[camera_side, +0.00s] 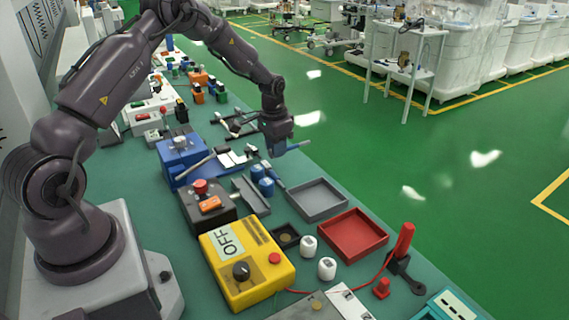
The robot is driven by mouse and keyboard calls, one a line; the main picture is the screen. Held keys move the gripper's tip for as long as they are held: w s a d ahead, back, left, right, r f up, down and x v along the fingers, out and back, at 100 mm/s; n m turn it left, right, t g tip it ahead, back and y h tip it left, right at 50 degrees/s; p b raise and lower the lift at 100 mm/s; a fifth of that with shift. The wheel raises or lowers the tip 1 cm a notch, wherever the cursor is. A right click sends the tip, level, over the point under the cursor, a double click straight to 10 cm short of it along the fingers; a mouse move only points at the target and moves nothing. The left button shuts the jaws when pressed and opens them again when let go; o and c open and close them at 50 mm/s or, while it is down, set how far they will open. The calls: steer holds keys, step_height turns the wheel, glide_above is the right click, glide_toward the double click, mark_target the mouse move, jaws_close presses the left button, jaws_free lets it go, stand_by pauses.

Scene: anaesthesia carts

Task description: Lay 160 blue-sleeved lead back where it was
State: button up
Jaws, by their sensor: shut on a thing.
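My gripper (277,148) hangs over the far right part of the green bench, near its right edge. It is shut on a blue, rod-like piece (292,147), which looks like the blue-sleeved lead. The piece points to the right and slightly up, clear of the bench top. The fingers hide its left end, and no label on it can be read. I cannot tell which spot on the bench the lead came from.
Below the gripper are a grey tray (343,204), a red tray (384,234) and blue cylinders (266,187). Nearer stand a yellow OFF box (226,285), white cylinders (327,268) and a red-handled tool (404,241). A blue box (181,155) is to the left.

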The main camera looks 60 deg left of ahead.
glide_above(284, 172)
step_height(284, 172, down, 4)
steer(key=shift+s+d+f, duration=0.1)
steer(key=shift+s+f, duration=0.05)
steer(key=shift+f, duration=1.6)
steer(key=shift+f, duration=0.1)
steer(key=o, duration=0.8)
steer(key=shift+c, duration=0.2)
